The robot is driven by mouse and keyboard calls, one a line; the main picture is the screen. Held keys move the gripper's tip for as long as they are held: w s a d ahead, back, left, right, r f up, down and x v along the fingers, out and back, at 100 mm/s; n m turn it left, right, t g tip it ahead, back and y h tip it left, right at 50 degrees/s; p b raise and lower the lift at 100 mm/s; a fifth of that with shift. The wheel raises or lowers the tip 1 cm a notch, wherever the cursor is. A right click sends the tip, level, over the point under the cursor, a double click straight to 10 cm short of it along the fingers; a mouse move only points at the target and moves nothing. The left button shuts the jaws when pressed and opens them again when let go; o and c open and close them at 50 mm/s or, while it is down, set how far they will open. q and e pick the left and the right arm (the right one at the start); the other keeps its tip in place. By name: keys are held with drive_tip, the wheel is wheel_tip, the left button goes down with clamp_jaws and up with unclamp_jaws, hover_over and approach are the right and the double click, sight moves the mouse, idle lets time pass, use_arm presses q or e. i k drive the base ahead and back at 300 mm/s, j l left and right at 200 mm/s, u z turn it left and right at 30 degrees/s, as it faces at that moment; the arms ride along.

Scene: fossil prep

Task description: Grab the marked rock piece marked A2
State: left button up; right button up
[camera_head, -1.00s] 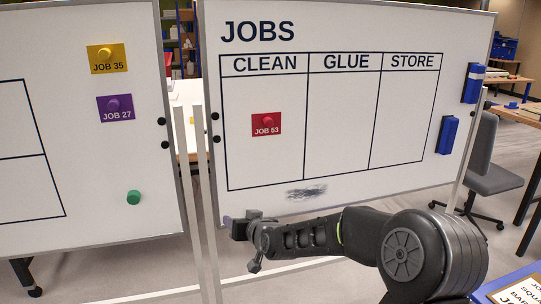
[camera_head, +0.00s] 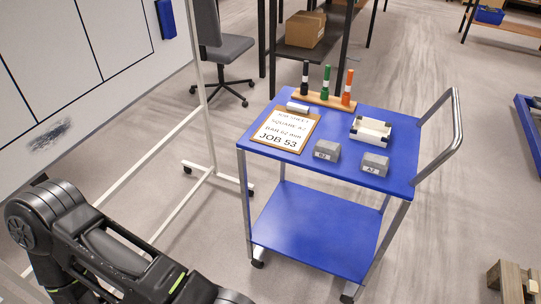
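The rock piece marked A2 (camera_head: 375,164) is a small grey block with a label on its front face. It sits on the blue top of a cart, near the front right edge. A similar grey block (camera_head: 327,150), whose label looks like B2, sits to its left, apart from it. One of my arms shows at the lower left, well away from the cart. Neither gripper is in view.
A whiteboard (camera_head: 110,100) stands left; floor in front is clear.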

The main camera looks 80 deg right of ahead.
sight(378, 165)
drive_tip(key=z, duration=3.5)
